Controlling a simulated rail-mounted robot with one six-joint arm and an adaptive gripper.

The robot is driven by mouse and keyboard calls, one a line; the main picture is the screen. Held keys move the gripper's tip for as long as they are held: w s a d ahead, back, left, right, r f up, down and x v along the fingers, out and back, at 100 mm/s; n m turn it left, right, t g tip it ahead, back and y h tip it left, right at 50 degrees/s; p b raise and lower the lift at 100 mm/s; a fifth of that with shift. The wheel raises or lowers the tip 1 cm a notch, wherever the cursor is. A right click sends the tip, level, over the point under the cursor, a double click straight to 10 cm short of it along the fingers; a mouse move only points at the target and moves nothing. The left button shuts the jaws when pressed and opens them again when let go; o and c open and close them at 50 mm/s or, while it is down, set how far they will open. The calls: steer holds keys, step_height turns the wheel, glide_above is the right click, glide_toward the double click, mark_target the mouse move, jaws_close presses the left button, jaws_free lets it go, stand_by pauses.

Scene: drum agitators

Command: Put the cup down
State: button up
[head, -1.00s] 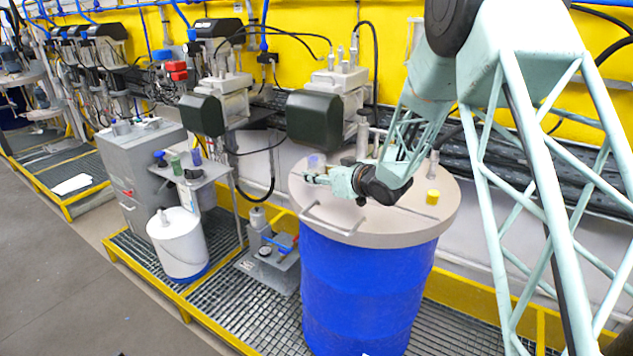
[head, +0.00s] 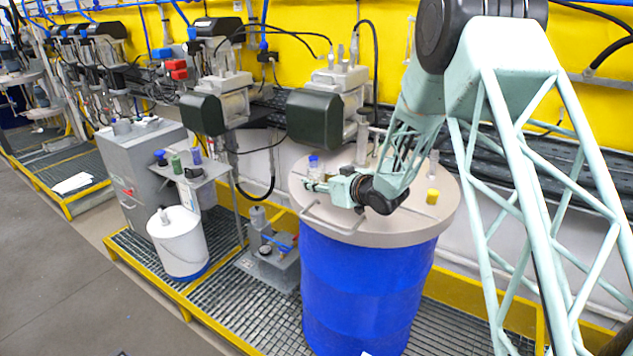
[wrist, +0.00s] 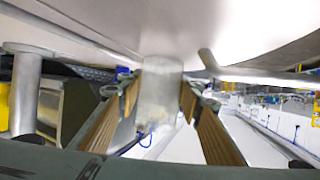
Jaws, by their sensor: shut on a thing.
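My gripper (head: 312,184) is over the left part of the round beige lid (head: 412,222) of the blue drum (head: 368,290), low and close to its surface. In the wrist view my gripper (wrist: 155,98) has its two brown-padded fingers on either side of a clear, see-through cup (wrist: 162,92), shut on it. The lid (wrist: 215,20) fills the top of that view, and the cup's upper end in the picture is at or near it. I cannot tell whether they touch. In the head view the cup is hard to make out at the fingers.
A clear bottle with a blue cap (head: 314,163) stands just behind my gripper. A yellow piece (head: 433,196) and clear cylinders (head: 362,145) are on the lid. A metal handle (head: 325,220) runs along its front left. The front of the lid is clear.

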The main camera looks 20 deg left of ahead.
steer(key=shift+f, duration=0.2)
stand_by(0.3)
steer(key=o, duration=0.9)
steer(key=shift+r, duration=0.2)
steer(key=shift+d, duration=0.1)
steer(key=shift+b+v, duration=0.55)
steer(key=shift+v, duration=5.4)
